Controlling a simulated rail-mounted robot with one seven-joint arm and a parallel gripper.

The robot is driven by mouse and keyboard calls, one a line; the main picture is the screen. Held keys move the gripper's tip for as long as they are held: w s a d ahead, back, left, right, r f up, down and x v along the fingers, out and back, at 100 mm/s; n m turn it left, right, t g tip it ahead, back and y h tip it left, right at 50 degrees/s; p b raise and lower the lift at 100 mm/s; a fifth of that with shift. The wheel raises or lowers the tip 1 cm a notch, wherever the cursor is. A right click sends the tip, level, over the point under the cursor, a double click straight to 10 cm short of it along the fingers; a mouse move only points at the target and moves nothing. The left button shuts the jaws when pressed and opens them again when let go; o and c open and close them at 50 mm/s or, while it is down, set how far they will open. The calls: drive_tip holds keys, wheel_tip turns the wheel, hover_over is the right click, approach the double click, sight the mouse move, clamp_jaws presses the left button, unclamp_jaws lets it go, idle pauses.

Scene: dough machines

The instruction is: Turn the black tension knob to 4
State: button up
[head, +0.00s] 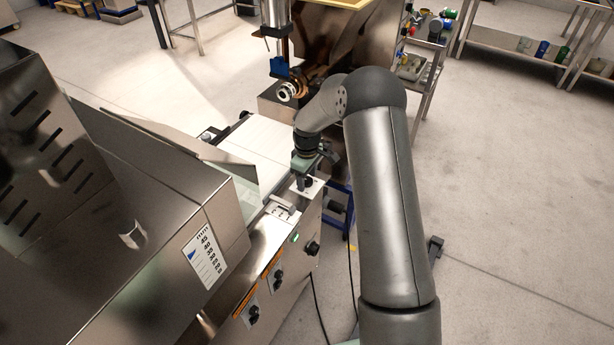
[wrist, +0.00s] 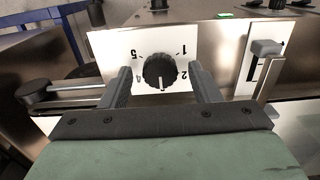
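The black tension knob (wrist: 160,70) sits on a white dial plate (wrist: 215,45) in the wrist view. The dial numbers appear upside down; 1, 2 and 5 are readable, and a mark at the left finger looks like a partly hidden 4. The knob's white pointer line points down in the picture, between the 2 and that mark. My gripper (wrist: 160,76) is open, one finger on each side of the knob, with gaps visible between knob and fingers. In the head view my gripper (head: 306,168) is over the machine's near corner, largely hiding the knob.
A metal lever (wrist: 265,50) stands right of the dial plate, and a dark round-ended rod (wrist: 60,90) lies left. In the head view, the steel dough machine (head: 130,230) fills the left, with further black knobs (head: 312,248) on its front.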

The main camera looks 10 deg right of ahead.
drive_tip(key=c, duration=0.9)
drive_tip(key=shift+f+m+b, duration=0.1)
drive_tip(key=shift+m+b, duration=0.9)
drive_tip(key=m+b, duration=0.2)
drive_tip(key=m, duration=0.1)
drive_tip(key=m+b, duration=0.3)
drive_tip(key=m, duration=0.3)
drive_tip(key=shift+m, duration=0.4)
drive_tip(key=o, duration=1)
drive_tip(key=shift+c, duration=0.2)
